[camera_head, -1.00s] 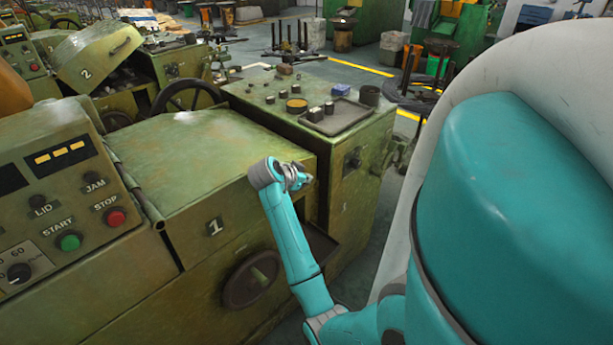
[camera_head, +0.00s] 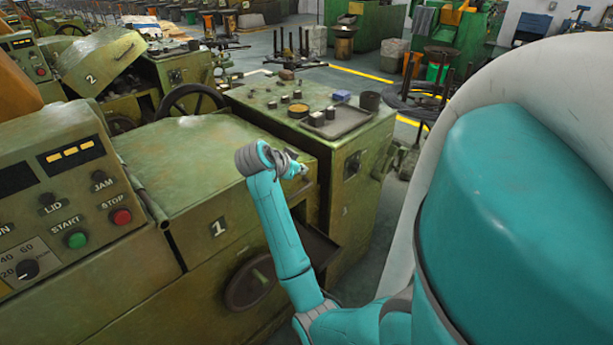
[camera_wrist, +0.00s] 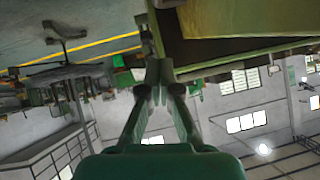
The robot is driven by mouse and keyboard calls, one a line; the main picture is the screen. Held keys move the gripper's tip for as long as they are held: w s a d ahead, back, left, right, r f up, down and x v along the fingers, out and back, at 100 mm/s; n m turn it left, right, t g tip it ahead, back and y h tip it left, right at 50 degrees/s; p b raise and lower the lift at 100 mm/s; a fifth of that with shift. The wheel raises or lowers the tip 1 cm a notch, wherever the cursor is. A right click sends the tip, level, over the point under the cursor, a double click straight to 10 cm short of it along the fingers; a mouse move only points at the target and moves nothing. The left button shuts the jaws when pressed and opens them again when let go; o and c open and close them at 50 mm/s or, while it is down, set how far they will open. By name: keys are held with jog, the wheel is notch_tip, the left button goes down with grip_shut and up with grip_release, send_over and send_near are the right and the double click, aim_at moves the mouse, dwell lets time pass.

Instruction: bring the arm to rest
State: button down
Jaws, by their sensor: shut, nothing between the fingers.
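My teal arm (camera_head: 283,240) rises from the lower right in the head view, with its elbow bent and its wrist beside the front right corner of the green machine marked 1 (camera_head: 185,250). My gripper (camera_head: 298,170) points right and is partly hidden by the wrist. In the wrist view my gripper (camera_wrist: 159,70) is shut, its fingertips together with nothing between them. The wrist view is upside down, with the machine's green edge (camera_wrist: 240,25) close above the fingers. I cannot tell whether the gripper touches the machine.
A handwheel (camera_head: 190,103) and a bench top with a tray (camera_head: 340,120) of small parts stand behind the wrist. An open chute (camera_head: 320,245) lies beside the forearm. A control panel (camera_head: 65,190) is at left. Open floor (camera_head: 390,215) lies right of the bench.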

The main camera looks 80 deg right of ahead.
jog(key=shift+r+v, duration=0.2)
jog(key=shift+v, duration=1.7)
jog(key=shift+s+d, duration=0.1)
jog(key=shift+d, duration=0.05)
